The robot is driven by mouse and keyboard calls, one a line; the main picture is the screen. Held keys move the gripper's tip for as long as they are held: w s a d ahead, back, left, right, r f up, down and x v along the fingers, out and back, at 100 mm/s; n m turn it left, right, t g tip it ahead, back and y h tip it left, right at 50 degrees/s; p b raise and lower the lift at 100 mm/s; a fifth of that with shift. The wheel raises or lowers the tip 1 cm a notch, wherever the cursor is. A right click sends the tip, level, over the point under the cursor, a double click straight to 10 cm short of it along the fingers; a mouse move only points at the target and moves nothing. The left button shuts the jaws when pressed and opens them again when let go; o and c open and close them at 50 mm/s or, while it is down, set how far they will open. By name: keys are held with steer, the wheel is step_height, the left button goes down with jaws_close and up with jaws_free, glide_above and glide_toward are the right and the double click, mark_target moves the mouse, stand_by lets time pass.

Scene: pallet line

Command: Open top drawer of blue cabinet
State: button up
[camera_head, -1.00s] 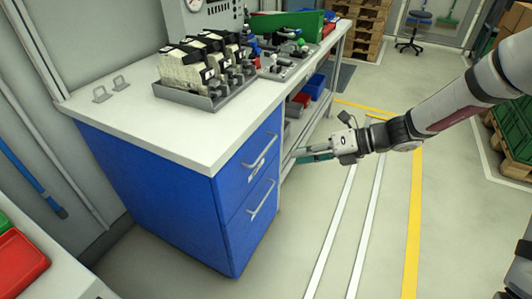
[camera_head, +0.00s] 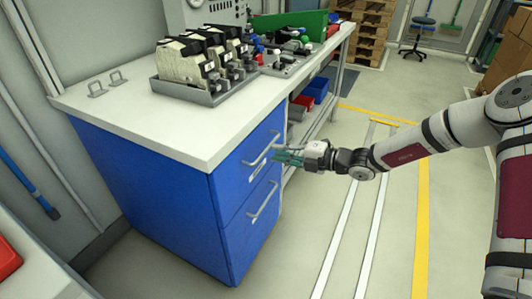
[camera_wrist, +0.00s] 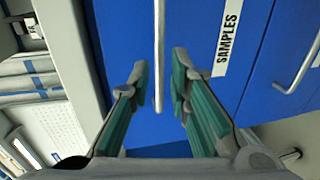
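The blue cabinet (camera_head: 150,190) stands under a white worktop, with two drawers on its right face. The top drawer (camera_head: 238,176) looks closed, and its bar handle (camera_head: 262,148) is near the top. In the wrist view this handle (camera_wrist: 159,60) runs between the two green-padded fingers, with a SAMPLES label (camera_wrist: 227,38) to its right. My gripper (camera_head: 280,157) is in front of the top drawer; in the wrist view its fingers (camera_wrist: 160,82) are open, apart from the handle on both sides. The lower drawer handle (camera_head: 263,202) is below.
The worktop (camera_head: 180,125) carries a grey tray (camera_head: 205,96) of parts and several tools. Red and blue bins (camera_head: 316,90) sit on a shelf beyond the cabinet. The floor (camera_head: 310,225) in front of the drawers is clear.

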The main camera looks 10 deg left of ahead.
mark_target(267, 150)
steer(key=shift+b+x, duration=0.55)
steer(key=shift+x, duration=2.1)
jaws_close()
